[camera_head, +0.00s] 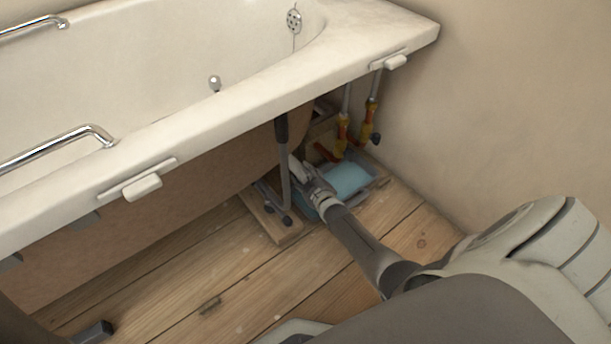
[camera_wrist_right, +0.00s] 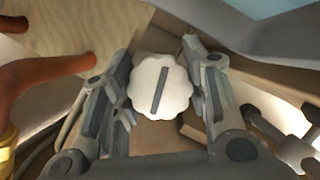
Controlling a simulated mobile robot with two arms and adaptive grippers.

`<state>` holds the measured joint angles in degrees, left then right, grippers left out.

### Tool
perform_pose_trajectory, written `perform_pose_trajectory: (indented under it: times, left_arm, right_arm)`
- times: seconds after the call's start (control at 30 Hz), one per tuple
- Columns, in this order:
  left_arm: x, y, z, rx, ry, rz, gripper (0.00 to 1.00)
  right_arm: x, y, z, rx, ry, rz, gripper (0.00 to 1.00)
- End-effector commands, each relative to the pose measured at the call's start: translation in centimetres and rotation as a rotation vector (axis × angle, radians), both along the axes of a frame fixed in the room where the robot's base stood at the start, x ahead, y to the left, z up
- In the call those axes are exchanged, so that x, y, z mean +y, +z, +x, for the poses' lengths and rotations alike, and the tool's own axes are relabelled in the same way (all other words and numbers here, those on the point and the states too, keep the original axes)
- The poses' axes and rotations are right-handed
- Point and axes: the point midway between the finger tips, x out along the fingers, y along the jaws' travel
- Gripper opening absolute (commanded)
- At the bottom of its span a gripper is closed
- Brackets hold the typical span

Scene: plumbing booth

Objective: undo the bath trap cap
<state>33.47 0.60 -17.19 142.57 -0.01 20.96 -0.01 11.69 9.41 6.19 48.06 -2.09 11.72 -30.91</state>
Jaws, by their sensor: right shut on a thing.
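The bath trap cap (camera_wrist_right: 146,88) is a white scalloped disc with a dark slot across its face. In the wrist view the slot stands close to upright, leaning slightly right. My right gripper (camera_head: 302,172) reaches under the bath rim at the open end. Its two fingers sit on the left and right sides of the cap and are shut on it. In the head view the cap and trap cannot be made out behind the gripper and bath leg.
A shallow tray with a light blue cloth (camera_head: 347,180) lies on the wooden floor (camera_head: 205,285) below. A grey bath leg (camera_head: 284,165) stands just left of my gripper. Pipes with orange-yellow valves (camera_head: 343,131) rise near the wall. The brown bath panel (camera_head: 130,225) is at left.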

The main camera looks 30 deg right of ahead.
Motion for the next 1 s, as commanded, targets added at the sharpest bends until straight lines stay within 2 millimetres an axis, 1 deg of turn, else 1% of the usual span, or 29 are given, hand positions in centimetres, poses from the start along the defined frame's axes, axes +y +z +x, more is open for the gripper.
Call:
perform_pose_trajectory:
  times: [0.5, 0.53, 0.67, 0.7, 1.0]
  left_arm:
    - [-0.03, 0.0, 0.01, 0.001, -0.001, 0.001, 0.64]
    - [-0.03, 0.0, 0.01, 0.0, -0.001, 0.0, 0.64]
    - [-0.03, 0.02, 0.0, 0.0, -0.001, 0.001, 0.64]
    - [-0.03, 0.01, -0.01, 0.0, -0.001, 0.001, 0.64]
    - [0.07, 0.11, -0.26, -0.007, 0.001, 0.0, 0.64]
  right_arm:
    - [0.16, -0.01, 0.04, -0.001, 0.002, -0.016, 0.18]
    - [0.16, -0.01, 0.04, -0.001, 0.001, -0.015, 0.46]
    - [0.12, 0.01, 0.03, -0.001, 0.001, -0.015, 0.62]
    - [0.11, 0.0, 0.03, -0.001, 0.001, -0.015, 0.64]
    - [0.04, 0.03, -0.01, -0.002, 0.0, -0.015, 0.64]
